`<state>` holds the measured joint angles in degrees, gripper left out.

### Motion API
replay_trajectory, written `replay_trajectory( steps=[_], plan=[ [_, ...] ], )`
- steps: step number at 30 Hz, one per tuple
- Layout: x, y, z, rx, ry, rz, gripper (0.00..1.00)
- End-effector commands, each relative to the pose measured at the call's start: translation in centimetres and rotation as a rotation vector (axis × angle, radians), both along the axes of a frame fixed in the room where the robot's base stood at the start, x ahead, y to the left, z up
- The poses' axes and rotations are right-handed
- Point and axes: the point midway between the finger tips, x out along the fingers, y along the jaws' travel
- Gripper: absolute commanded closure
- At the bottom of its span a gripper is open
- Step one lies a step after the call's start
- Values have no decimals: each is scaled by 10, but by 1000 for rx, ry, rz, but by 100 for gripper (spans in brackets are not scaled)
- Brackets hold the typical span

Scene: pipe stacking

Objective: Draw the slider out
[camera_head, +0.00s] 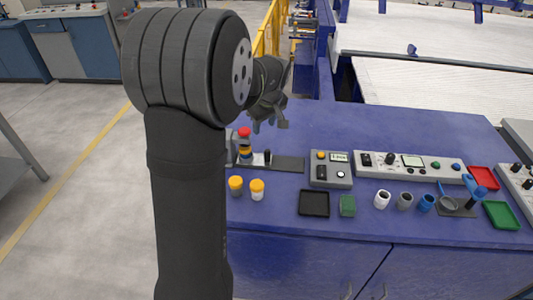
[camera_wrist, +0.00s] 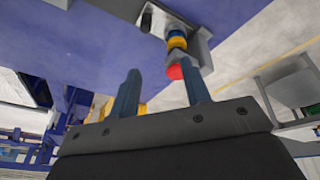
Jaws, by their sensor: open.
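A grey fixture stands at the back left of the blue table. It holds a stack of red, yellow and blue rings (camera_head: 245,146), which also shows in the wrist view (camera_wrist: 177,42). To its right, a small black knob (camera_head: 267,155) stands at the left end of a flat dark plate (camera_head: 289,164). I take the knob to be the slider's handle; its joint with the fixture is too small to tell. My gripper (camera_head: 270,121) is open and empty, above and behind the fixture. In the wrist view its two fingers (camera_wrist: 161,72) are spread apart, with the red top beyond them.
Two yellow-lidded jars (camera_head: 257,190), a black tray (camera_head: 314,203) and a green block (camera_head: 347,206) lie along the table's front. A button box (camera_head: 330,170) and a long control panel (camera_head: 409,166) stand to the right. The table (camera_head: 400,128) is clear behind them.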

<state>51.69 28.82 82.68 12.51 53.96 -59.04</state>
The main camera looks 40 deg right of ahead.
Motion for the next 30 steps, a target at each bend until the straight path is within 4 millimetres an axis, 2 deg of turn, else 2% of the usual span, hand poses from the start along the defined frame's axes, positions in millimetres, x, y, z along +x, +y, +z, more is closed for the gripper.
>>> replay_trajectory(
  steps=[1,3,9,14,30],
  plan=[
    [-8,-13,-8,30,-28,-65,57],
    [-14,-23,-15,62,-64,-133,57],
    [-18,-35,-26,95,-102,-203,57],
    [-10,-36,-46,96,-100,-201,57],
    [32,-44,-150,94,-99,-199,57]
  ],
)
